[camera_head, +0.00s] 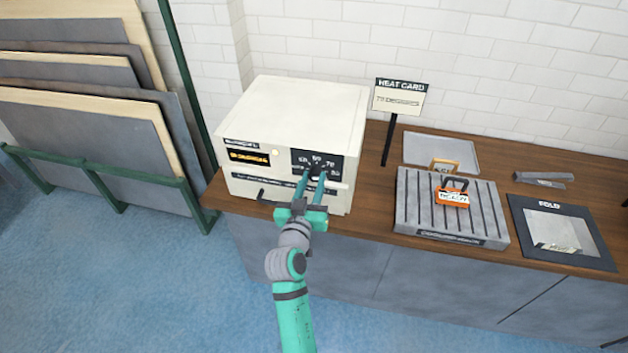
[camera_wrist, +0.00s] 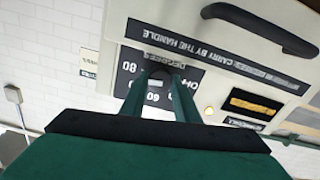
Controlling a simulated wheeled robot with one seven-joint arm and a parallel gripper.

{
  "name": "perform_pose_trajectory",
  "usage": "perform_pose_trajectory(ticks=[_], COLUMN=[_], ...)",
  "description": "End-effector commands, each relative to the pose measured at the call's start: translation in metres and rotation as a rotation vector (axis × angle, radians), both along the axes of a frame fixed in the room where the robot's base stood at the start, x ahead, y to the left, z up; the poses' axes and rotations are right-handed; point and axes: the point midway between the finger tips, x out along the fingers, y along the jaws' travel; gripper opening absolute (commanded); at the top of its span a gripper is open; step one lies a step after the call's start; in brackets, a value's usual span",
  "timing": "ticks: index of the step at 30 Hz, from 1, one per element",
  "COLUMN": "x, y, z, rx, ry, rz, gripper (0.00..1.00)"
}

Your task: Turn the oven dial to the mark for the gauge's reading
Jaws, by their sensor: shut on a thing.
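The oven (camera_head: 300,105) is a cream box on the wooden counter. Its dial (camera_head: 317,168) is dark, on a black panel (camera_head: 338,161) with white numbers at the front right. In the wrist view, which is upside down, the dial (camera_wrist: 160,72) sits between my fingertips, and 60 and 80 are legible near it. My gripper (camera_head: 312,177) is shut on the dial; the fingers hide part of the panel, and I cannot tell where the dial points. A display (camera_head: 249,158) with small amber text is left of the panel. A heat card (camera_head: 398,99) stands behind, its degrees number blurred.
A grey ribbed rack (camera_head: 410,218) with orange and yellow tags stands right of the oven. The oven has a dark handle (camera_wrist: 262,28). Sheets stand in a green rack (camera_head: 90,130) at left.

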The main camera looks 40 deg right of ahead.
Motion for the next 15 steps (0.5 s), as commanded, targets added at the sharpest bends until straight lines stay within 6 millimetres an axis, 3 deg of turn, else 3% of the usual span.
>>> perform_pose_trajectory(ticks=[15], x=[0.0026], y=[0.0043], z=[-0.0035], rx=[0.111], ry=[-0.119], rz=[0.008], gripper=[0.06])
